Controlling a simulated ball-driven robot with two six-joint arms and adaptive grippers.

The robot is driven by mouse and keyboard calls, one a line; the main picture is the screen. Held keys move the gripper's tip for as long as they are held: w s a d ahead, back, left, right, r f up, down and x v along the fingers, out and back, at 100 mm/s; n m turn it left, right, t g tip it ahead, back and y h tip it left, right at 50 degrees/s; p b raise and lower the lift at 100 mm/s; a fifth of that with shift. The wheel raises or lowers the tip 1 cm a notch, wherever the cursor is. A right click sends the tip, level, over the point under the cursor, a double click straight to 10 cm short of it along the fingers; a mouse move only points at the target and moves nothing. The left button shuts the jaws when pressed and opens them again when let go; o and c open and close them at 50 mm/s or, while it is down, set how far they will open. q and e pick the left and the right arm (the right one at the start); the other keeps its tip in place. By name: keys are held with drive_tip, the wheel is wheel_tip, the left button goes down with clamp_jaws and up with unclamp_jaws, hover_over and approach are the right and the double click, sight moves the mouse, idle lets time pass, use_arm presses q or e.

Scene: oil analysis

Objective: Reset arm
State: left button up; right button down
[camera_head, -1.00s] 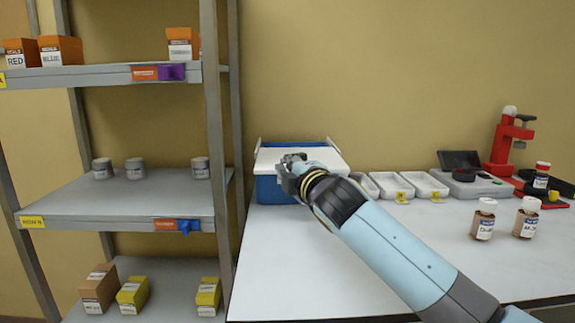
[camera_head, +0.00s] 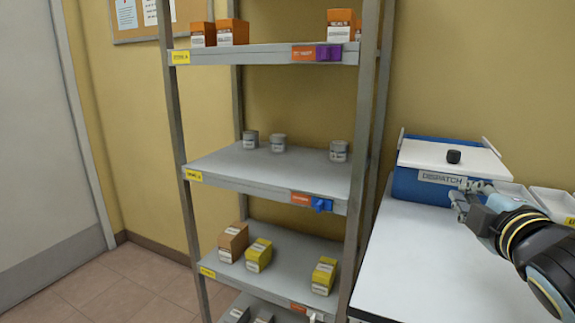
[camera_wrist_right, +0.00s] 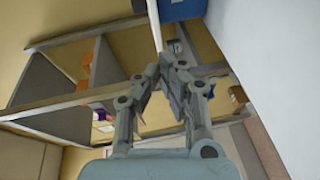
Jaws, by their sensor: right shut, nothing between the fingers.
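My right gripper (camera_head: 470,196) comes in from the right in the head view, in front of the blue dispatch box (camera_head: 412,184). It looks shut and holds nothing. In the right wrist view its two fingers (camera_wrist_right: 168,68) meet at the tips, with the shelf behind them. The dispatch box has a white lid with a black knob and stands on the white table (camera_head: 415,262). My left gripper is in neither view.
A grey shelf rack (camera_head: 270,178) stands left of the table, with orange boxes (camera_head: 232,31) on top, grey-lidded jars (camera_head: 339,151) in the middle and yellow boxes (camera_head: 323,275) lower down. White trays (camera_head: 552,202) lie right of the box. Open floor (camera_head: 130,285) lies at the left.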

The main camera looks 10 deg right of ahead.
drive_tip(key=s+f+m+g, duration=0.2)
drive_tip(key=s+f, duration=0.1)
drive_tip(key=s, duration=0.1)
drive_tip(key=s+a+f+m+g, duration=0.1)
drive_tip(key=s+f+m+g, duration=0.1)
drive_tip(key=s+f+m, duration=0.1)
drive_tip(key=s+f+m+g, duration=0.2)
drive_tip(key=s+f, duration=0.2)
drive_tip(key=shift+s+a+f+y, duration=0.2)
drive_tip(key=shift+s+a+y, duration=0.1)
drive_tip(key=shift+s+a, duration=0.1)
drive_tip(key=s+a+f+m+g+y, duration=0.1)
drive_tip(key=s+a+f+m+g, duration=0.25)
drive_tip(key=s, duration=0.45)
drive_tip(key=s+a+f+m+g+y, duration=0.2)
drive_tip(key=s+f+g, duration=0.15)
drive_tip(key=s, duration=0.35)
wheel_tip(320, 180, down, 24)
drive_tip(key=s+d+g, duration=0.1)
drive_tip(key=s+d, duration=0.1)
drive_tip(key=d, duration=0.1)
drive_tip(key=s+f+g+b, duration=0.1)
drive_tip(key=s+f, duration=1.6)
drive_tip(key=s, duration=0.1)
drive_tip(key=shift+s+d+f+m, duration=0.25)
drive_tip(key=shift+d+f+m, duration=0.1)
drive_tip(key=shift+d, duration=0.05)
